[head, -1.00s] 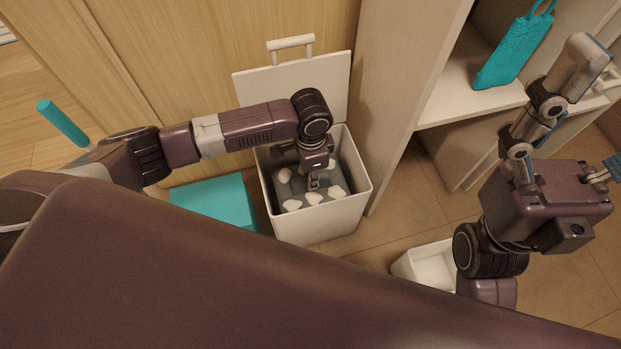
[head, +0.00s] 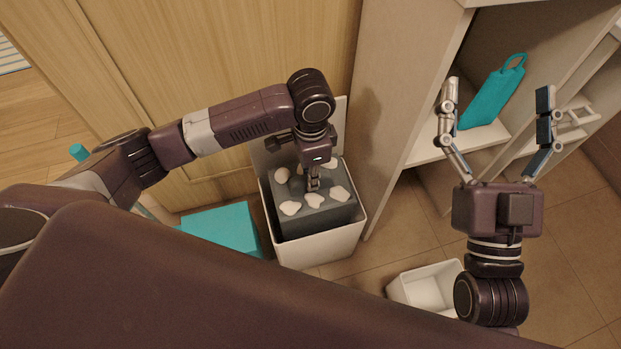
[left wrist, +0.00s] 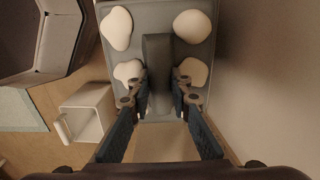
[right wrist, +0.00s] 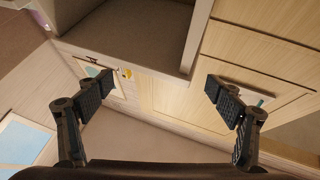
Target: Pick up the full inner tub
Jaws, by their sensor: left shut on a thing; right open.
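The inner tub (head: 322,218) is a dark grey box with several white lumps on its top. It stands partly above the rim of the white bin (head: 333,250), upright, its lower part hidden by the bin. My left gripper (head: 313,187) is shut on a bar at the middle of the tub's top. In the left wrist view the fingers close around this dark bar of the tub (left wrist: 158,60). My right gripper (head: 497,125) is open and empty, raised in front of the cabinet at the right; its spread fingers also show in the right wrist view (right wrist: 160,85).
A teal box (head: 222,230) stands left of the bin. A small white open container (head: 425,288) is on the floor at the right. A cabinet side panel (head: 395,110) rises close right of the bin. A teal bag (head: 494,92) is on the shelf.

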